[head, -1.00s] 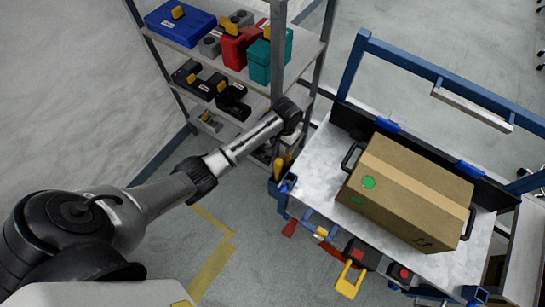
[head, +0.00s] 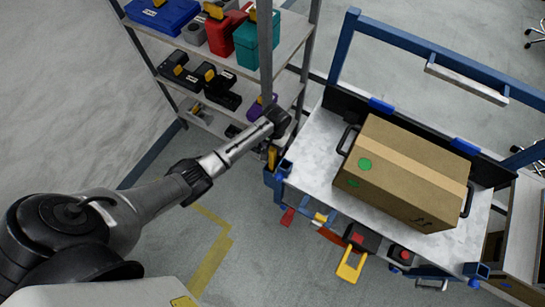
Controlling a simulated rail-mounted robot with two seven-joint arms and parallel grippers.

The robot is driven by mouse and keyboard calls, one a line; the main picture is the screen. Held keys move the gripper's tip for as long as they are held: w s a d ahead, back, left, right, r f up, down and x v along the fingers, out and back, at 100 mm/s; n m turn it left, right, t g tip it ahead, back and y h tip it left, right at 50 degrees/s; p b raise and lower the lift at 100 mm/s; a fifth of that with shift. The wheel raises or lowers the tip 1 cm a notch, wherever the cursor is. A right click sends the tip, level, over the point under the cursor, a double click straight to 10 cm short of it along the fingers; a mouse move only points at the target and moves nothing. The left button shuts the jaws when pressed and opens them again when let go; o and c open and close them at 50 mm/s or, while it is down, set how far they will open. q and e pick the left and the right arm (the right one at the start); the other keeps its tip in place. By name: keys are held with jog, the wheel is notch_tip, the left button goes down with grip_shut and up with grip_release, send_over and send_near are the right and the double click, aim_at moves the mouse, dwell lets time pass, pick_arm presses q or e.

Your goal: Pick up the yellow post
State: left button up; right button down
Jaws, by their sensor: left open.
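My left gripper (head: 274,158) hangs at the end of my left arm, between the shelf rack and the left end of the cart, and is open. A narrow upright yellow piece (head: 272,154) shows right at it. I cannot tell whether this is the yellow post or part of the gripper. No other clear yellow post stands out. A yellow loop handle (head: 350,266) sticks out from the front of the cart, away from the gripper. The fingertips are small and partly hidden by the cart corner. My right gripper is out of view.
The metal cart (head: 318,150) carries a cardboard box (head: 405,170). The shelf rack (head: 266,60) holds a red case (head: 222,32), a teal case (head: 255,42), a blue case (head: 165,14) and black items with yellow tags. The floor in front is clear, with a yellow line (head: 212,262).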

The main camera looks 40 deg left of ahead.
aim_at(272, 153)
pick_arm(q)
jog(key=f, duration=0.1)
jog(key=f+b, duration=0.1)
jog(key=f, duration=0.1)
jog(key=f+b, duration=0.1)
jog(key=shift+s+f, duration=0.3)
jog(key=shift+f, duration=0.1)
jog(key=shift+c, duration=0.4)
jog(key=shift+r, duration=0.1)
jog(key=c, duration=0.9)
